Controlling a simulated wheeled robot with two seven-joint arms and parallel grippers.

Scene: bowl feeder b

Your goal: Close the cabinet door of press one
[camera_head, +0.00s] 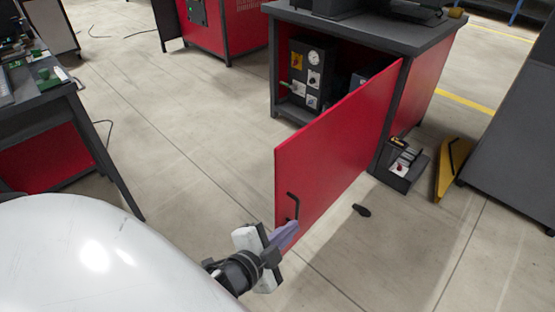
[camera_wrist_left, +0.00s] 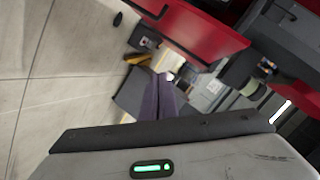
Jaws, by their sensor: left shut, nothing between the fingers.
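The red cabinet door (camera_head: 338,140) of the press stands wide open in the head view, swung out from the dark-topped cabinet (camera_head: 375,35). A black handle (camera_head: 294,205) sits near its free edge. My left gripper (camera_head: 292,230) is at the lower free corner of the door, just below the handle, with its purple fingers shut and empty. Whether the fingers touch the door I cannot tell. In the left wrist view the shut fingers (camera_wrist_left: 163,95) point towards the floor area, and a red panel (camera_wrist_left: 200,25), seemingly the door, is above them. My right gripper is not in view.
Inside the open cabinet is a control box (camera_head: 312,75) with a gauge. A small dark box (camera_head: 403,165) and a yellow piece (camera_head: 453,168) stand on the floor behind the door. A small black object (camera_head: 362,210) lies on the floor. A workbench (camera_head: 60,100) stands left; the middle floor is clear.

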